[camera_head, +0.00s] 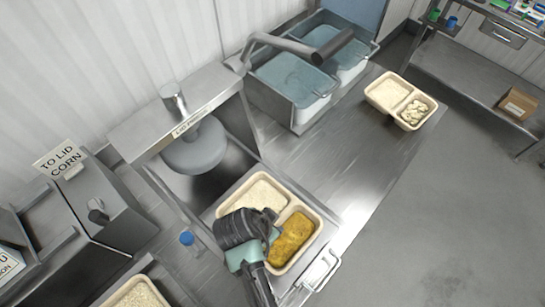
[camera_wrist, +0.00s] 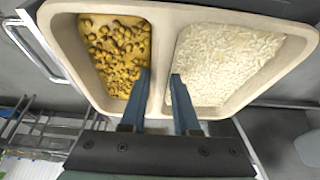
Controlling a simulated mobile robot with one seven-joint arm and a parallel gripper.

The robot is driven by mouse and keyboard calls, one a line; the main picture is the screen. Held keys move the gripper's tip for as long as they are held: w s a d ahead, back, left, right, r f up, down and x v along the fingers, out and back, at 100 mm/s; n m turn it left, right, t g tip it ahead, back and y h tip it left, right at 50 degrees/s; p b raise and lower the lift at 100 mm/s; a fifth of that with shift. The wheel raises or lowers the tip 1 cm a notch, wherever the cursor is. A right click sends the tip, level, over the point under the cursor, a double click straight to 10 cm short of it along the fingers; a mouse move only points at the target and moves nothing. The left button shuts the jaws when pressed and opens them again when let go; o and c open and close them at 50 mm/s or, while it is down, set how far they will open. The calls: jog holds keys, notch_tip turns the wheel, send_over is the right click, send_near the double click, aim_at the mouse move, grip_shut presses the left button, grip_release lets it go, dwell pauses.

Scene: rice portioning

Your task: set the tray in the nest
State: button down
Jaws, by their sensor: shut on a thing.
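A cream two-compartment tray (camera_head: 233,199) holds white rice in one side and yellow chickpea-like food in the other. In the wrist view the tray (camera_wrist: 262,14) fills the upper middle. My gripper (camera_head: 268,232) is over the tray's near middle; in the wrist view its blue fingers (camera_wrist: 161,76) straddle the divider between the compartments and are shut on it. The tray is over a metal drawer-like holder with a handle (camera_head: 322,272), beneath and in front of a press with a round grey head (camera_head: 195,146). I cannot tell whether the tray touches the holder; its underside is hidden.
Another filled tray (camera_head: 371,95) stands on the steel counter (camera_head: 325,150) at the upper right. A tray of rice (camera_head: 135,294) shows at the bottom left. A double sink (camera_head: 290,85) is behind. The counter's middle is clear.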

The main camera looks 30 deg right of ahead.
jog(key=shift+c, duration=0.4)
grip_release()
jog(key=shift+r, duration=0.1)
notch_tip(320, 180, up, 8)
jog(key=p, duration=0.7)
jog(key=shift+p, duration=0.4)
dwell(0.5)
